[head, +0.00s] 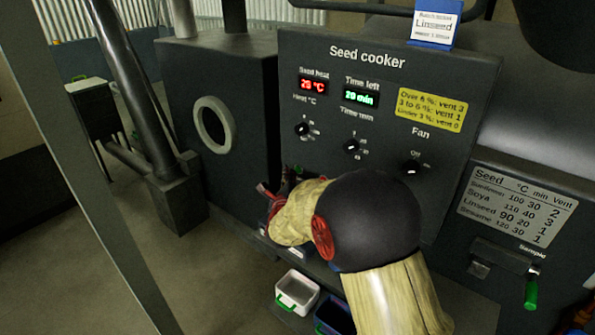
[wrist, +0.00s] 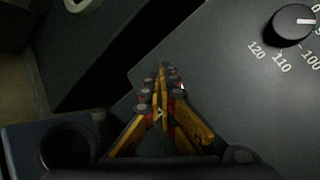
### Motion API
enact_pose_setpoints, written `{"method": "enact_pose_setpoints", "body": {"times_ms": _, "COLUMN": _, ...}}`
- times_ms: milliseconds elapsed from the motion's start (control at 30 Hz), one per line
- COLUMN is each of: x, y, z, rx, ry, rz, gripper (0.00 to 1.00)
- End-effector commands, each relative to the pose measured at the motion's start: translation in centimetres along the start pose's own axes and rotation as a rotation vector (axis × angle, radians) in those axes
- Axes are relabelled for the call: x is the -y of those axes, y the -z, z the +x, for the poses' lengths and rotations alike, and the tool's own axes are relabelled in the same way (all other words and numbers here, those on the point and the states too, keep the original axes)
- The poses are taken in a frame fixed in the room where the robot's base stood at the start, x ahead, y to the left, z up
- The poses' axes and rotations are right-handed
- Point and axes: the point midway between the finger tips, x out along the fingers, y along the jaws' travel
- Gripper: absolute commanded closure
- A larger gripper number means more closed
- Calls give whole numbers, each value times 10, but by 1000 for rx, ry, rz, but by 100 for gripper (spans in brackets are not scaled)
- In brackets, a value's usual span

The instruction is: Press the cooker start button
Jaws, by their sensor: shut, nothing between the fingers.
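The seed cooker panel (head: 450,75) is dark grey, with a red seed heat display (head: 313,86) and a green time left display (head: 360,95). Below them are the heat knob (head: 303,129), the time knob (head: 351,146) and the fan knob (head: 411,167). The heat knob also shows in the wrist view (wrist: 293,24), to the right of my fingers. My gripper (head: 273,190) is at the panel's lower left, partly hidden by my own arm. In the wrist view my gripper (wrist: 162,72) has its fingers together and empty.
A label card reading Linseed (head: 435,24) stands on top. A yellow vent note (head: 430,109) and a seed table plate (head: 517,206) are at the right. A green-handled sample lever (head: 530,292) is at the lower right. A white tray (head: 297,291) sits below my arm.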

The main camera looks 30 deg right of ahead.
Motion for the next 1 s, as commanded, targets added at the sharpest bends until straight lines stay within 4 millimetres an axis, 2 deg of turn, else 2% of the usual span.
{"method": "enact_pose_setpoints", "body": {"times_ms": 1000, "x": 2, "y": 4, "z": 5, "rx": 0, "ry": 1, "rz": 0, "gripper": 100}}
